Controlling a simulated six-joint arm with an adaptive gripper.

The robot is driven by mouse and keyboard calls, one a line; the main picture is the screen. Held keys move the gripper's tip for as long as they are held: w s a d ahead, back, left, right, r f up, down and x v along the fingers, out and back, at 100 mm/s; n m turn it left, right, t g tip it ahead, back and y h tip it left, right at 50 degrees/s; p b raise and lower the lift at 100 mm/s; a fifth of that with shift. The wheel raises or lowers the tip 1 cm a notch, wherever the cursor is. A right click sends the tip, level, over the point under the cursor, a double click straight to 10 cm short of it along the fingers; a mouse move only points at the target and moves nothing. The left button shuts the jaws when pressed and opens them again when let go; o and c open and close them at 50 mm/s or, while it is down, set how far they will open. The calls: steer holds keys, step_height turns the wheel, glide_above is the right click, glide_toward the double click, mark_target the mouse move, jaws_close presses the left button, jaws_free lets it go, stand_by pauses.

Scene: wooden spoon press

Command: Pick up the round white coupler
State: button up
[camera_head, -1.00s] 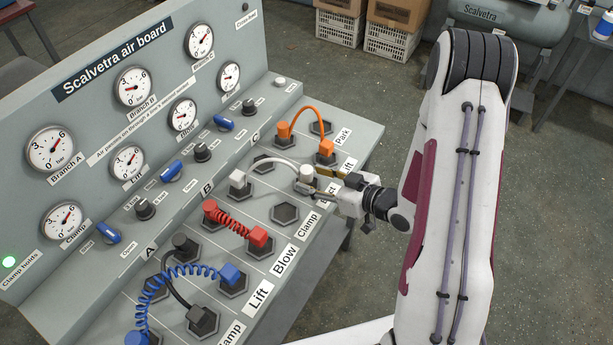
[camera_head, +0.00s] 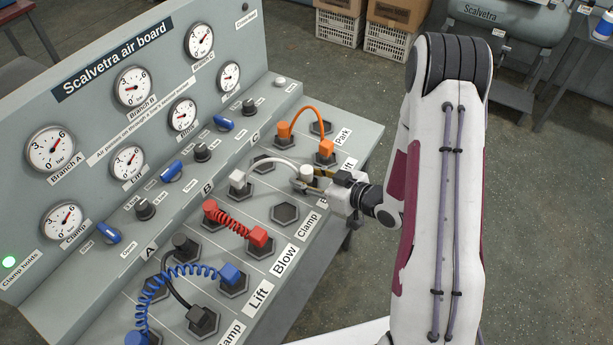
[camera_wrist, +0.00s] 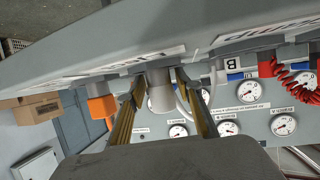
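The round white coupler (camera_head: 306,171) sits upright on a socket of the board's sloping deck in the head view. A white hose (camera_head: 272,162) joins it to a square white coupler (camera_head: 238,181) at its left. My gripper (camera_head: 316,180) reaches in from the right at the round coupler. In the wrist view the round coupler (camera_wrist: 160,92) stands between the two fingers of my gripper (camera_wrist: 161,88). A narrow gap seems to show on each side, so the fingers look open around it. The coupler's base is partly hidden by the gripper in the head view.
An orange hose (camera_head: 303,112) with two couplers lies just beyond. A coiled red hose (camera_head: 238,220) and a coiled blue hose (camera_head: 182,272) are nearer. An empty socket (camera_head: 285,213) is beside my gripper.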

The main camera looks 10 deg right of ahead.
mark_target(307, 169)
jaws_close()
steer(key=shift+r, duration=0.25)
steer(key=shift+r, duration=4.7)
